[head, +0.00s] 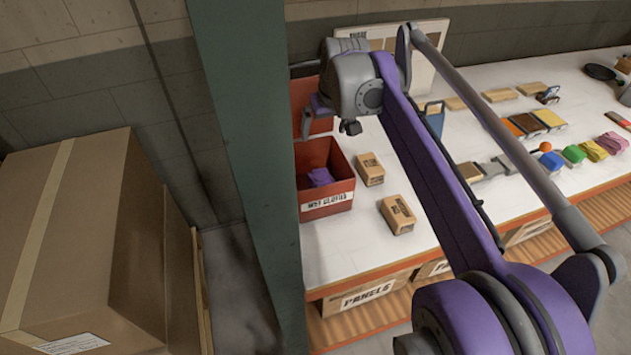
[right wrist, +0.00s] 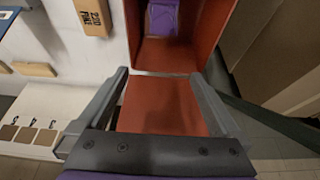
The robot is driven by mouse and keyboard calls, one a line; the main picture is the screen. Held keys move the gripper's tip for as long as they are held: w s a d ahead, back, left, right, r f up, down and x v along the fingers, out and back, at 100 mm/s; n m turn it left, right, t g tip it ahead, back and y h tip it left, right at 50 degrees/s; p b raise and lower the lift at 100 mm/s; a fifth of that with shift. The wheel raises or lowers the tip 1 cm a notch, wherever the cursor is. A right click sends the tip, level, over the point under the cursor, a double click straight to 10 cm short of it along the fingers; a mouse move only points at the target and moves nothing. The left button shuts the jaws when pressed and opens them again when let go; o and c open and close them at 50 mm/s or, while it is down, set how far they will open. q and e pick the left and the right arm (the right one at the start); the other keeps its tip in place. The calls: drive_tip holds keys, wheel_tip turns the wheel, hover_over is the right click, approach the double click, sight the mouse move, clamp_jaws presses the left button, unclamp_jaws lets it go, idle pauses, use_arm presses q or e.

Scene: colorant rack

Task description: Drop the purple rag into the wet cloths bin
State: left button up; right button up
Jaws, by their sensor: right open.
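A purple rag (head: 320,177) lies inside the open red bin (head: 342,192) labelled "WET CLOTHS", on the white bench. In the right wrist view the rag (right wrist: 163,18) rests on the floor of the red bin (right wrist: 168,56). My right gripper (head: 312,112) is above and behind that bin, partly hidden by its own wrist. My left gripper is in neither view.
Folded coloured cloths (head: 574,155) lie farther right on the bench. A green post (head: 245,150) and large cartons (head: 75,230) are at left.

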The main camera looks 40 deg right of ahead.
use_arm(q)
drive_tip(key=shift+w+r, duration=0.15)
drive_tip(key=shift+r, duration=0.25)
use_arm(e)
drive_tip(key=v, duration=0.9)
drive_tip(key=shift+f, duration=0.1)
